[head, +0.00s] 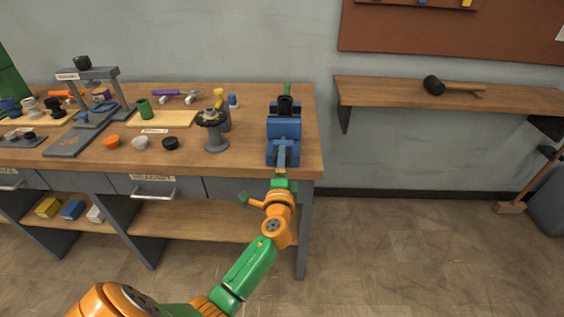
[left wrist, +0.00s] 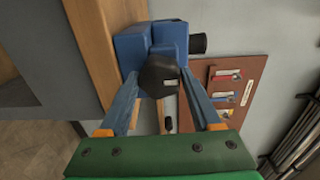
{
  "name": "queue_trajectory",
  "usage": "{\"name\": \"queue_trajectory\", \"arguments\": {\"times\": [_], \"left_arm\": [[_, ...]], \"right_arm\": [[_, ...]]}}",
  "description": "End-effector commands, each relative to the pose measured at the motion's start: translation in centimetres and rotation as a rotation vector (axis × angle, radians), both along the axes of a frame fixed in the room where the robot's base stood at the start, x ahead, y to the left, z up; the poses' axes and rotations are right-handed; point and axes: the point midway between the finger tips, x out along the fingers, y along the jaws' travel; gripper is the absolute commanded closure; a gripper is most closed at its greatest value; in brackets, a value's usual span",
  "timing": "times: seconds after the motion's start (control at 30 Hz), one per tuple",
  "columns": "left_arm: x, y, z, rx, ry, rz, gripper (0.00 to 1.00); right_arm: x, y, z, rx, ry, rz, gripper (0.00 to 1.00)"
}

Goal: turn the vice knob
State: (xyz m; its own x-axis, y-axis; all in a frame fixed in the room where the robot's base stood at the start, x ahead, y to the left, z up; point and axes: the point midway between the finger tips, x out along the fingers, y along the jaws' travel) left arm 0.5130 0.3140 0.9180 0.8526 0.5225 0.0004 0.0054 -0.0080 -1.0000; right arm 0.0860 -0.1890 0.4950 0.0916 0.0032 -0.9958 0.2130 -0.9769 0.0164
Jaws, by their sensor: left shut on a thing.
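The blue vice (head: 284,128) stands at the right end of the workbench, with a black cylindrical part on its top. My left gripper (head: 281,165) reaches its near face from the front. In the left wrist view, the blue vice body (left wrist: 133,48) is straight ahead. The dark, faceted vice knob (left wrist: 160,72) sits between the two fingertips of my left gripper (left wrist: 160,82), which are shut on it. In the head view the knob is hidden by the gripper. My right gripper is not in view.
The wooden workbench (head: 245,155) holds a dark stand (head: 215,130) left of the vice, and several small caps and tools. A wall shelf (head: 390,95) with a mallet (head: 435,86) is to the right.

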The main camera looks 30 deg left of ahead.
Motion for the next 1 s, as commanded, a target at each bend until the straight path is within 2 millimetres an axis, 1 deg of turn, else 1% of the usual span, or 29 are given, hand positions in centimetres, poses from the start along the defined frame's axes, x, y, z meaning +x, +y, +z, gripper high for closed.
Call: {"name": "queue_trajectory", "arguments": {"times": [0.4,0.43,0.47,0.5,0.53,0.77,0.83,0.87,1.0], "left_arm": [[0.0,0.0,-0.1,0.003,0.004,0.000,0.91],[0.0,0.0,-0.1,0.003,0.004,0.000,0.27],[0.0,0.0,-0.1,0.003,0.004,0.000,0.19],[0.0,0.0,-0.1,0.003,0.004,0.000,0.08],[0.0,0.0,-0.1,0.003,0.004,0.000,0.06],[0.0,0.0,-0.1,0.003,0.003,0.000,0.06],[-0.3,-0.2,-0.1,0.003,0.003,0.000,0.06],[-0.6,-0.4,-0.1,0.003,0.003,-0.001,0.06],[-3.2,-2.0,-0.3,0.001,0.004,-0.001,0.06]], "right_arm": [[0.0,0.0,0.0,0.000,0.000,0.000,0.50],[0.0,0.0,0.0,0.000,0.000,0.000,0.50],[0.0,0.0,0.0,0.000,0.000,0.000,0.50],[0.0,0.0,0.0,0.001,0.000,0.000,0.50],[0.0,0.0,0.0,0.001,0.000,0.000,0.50],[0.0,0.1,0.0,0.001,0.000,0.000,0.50],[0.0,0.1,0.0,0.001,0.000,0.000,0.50],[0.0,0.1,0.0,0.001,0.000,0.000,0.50],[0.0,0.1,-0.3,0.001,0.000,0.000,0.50]]}}
